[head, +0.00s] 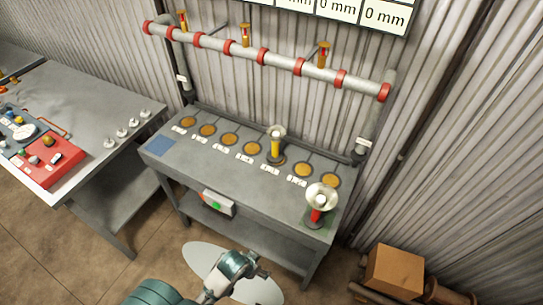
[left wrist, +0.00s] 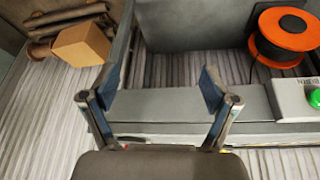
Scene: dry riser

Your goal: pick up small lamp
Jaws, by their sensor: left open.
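Two lamp-like items with pale round heads stand on the grey bench (head: 230,165) in the head view. One has a red body (head: 316,215) and sits at the bench's right front corner. The other has a yellow body (head: 275,150) and stands farther back among the orange discs. I cannot tell for sure which is the small lamp. My left gripper (head: 258,264) is in front of the bench, apart from both. In the left wrist view my left gripper (left wrist: 160,85) is open with nothing between its fingers; neither lamp shows there. My right gripper is not in view.
A control box with a green button (head: 217,204) is on the bench's front. A cardboard box (head: 394,270) lies on the floor at right. An orange and black reel (left wrist: 285,35) shows in the left wrist view.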

